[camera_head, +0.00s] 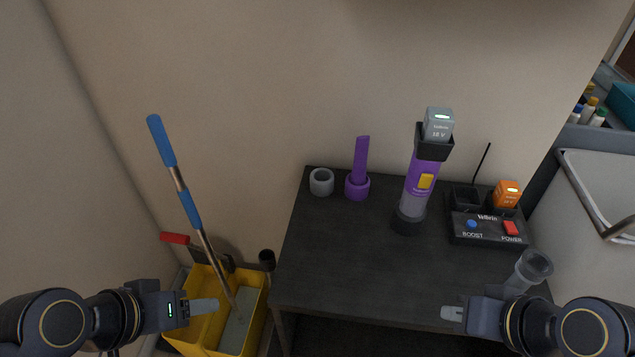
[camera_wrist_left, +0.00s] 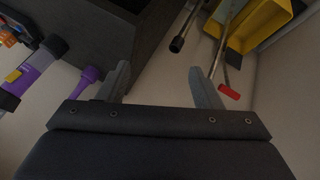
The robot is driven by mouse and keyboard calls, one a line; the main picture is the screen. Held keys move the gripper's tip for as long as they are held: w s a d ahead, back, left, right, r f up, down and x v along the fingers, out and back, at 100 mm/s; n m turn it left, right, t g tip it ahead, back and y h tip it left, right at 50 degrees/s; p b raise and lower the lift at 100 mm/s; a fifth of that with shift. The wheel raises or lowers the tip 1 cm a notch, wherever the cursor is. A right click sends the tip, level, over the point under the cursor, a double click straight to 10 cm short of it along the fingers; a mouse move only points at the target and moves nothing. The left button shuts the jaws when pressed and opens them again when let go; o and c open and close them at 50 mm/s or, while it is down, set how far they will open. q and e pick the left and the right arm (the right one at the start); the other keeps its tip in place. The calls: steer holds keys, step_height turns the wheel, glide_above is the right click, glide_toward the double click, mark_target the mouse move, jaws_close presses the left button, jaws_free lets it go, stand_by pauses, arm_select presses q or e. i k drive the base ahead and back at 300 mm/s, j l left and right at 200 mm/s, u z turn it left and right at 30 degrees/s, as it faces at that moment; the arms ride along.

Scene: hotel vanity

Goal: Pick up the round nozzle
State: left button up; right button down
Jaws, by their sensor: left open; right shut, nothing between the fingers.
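No part is clearly labelled as the round nozzle. A short grey ring-shaped piece (camera_head: 321,182) stands at the back left of the dark table. Beside it a purple narrow nozzle (camera_head: 360,160) stands upright in a purple round base (camera_head: 357,188); it also shows in the left wrist view (camera_wrist_left: 90,77). A dark tube with a round end (camera_head: 267,260) stands beside the table's left side, also in the left wrist view (camera_wrist_left: 177,44). My left gripper (camera_head: 204,307) is open and empty, left of the table, before the yellow bucket. My right gripper (camera_head: 452,313) is shut and empty at the table's front edge.
A purple handheld vacuum (camera_head: 420,185) stands on the table (camera_head: 340,255), left of a black charging dock (camera_head: 487,229) with an orange battery (camera_head: 507,194). A clear cup (camera_head: 535,266) is at the front right. A yellow bucket (camera_head: 257,308) holds a blue-handled mop (camera_head: 190,210). The table's front middle is clear.

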mark_target(534, 266)
steer(key=z, duration=1.6)
steer(key=u, duration=0.4)
steer(key=l+u, duration=0.1)
steer(key=u, duration=0.35)
steer(key=l+u, duration=0.1)
steer(key=u, duration=0.75)
steer(key=k+l+u, duration=0.1)
steer(key=l+u, duration=0.25)
steer(key=k+l+u, duration=0.1)
steer(key=l+u, duration=0.3)
steer(key=k+l+u, duration=0.15)
steer(key=u, duration=0.2)
steer(key=k+l+u, duration=0.2)
steer(key=k+l, duration=0.45)
